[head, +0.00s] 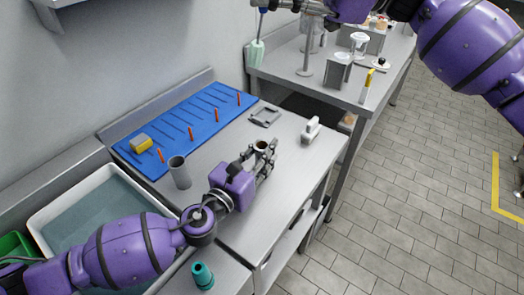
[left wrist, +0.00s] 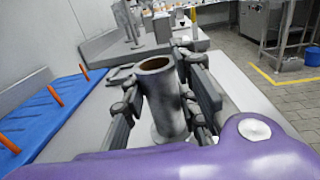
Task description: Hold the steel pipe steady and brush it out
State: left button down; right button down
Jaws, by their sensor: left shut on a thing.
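The steel pipe (left wrist: 166,105) stands upright between the fingers of my left gripper (head: 266,158) on the steel worktop. Its open top faces up and looks brown inside; most of its body is hidden by the fingers in the head view. In the left wrist view the fingers close on it from both sides. The brush is well apart from the pipe.
A second grey tube (head: 179,172) stands left of my left gripper. A blue mat (head: 185,125) holds orange pegs and a yellow sponge (head: 141,143). A water basin (head: 90,215) is at left. A white bottle-like object (head: 311,130) and grey frame (head: 265,116) lie behind.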

dwell(0.4)
pick_arm(q)
jog(key=m+g+h, duration=0.1)
jog(key=m+h, duration=0.1)
jog(key=shift+a+g+h, duration=0.1)
jog(key=shift+g+h, duration=0.2)
jog(key=shift+g, duration=0.1)
jog(key=shift+r+m+g+h, duration=0.1)
jog(key=shift+m+g+h, duration=0.2)
jog(key=shift+h, duration=0.1)
jog(key=shift+m+g+h, duration=0.3)
jog(key=shift+g, duration=0.1)
jog(key=shift+d+r, duration=0.1)
jog(key=shift+d, duration=0.15)
jog(key=shift+a+n+t+y, duration=0.2)
jog(key=shift+n+t+y, duration=0.6)
jog(key=shift+t+y, duration=0.1)
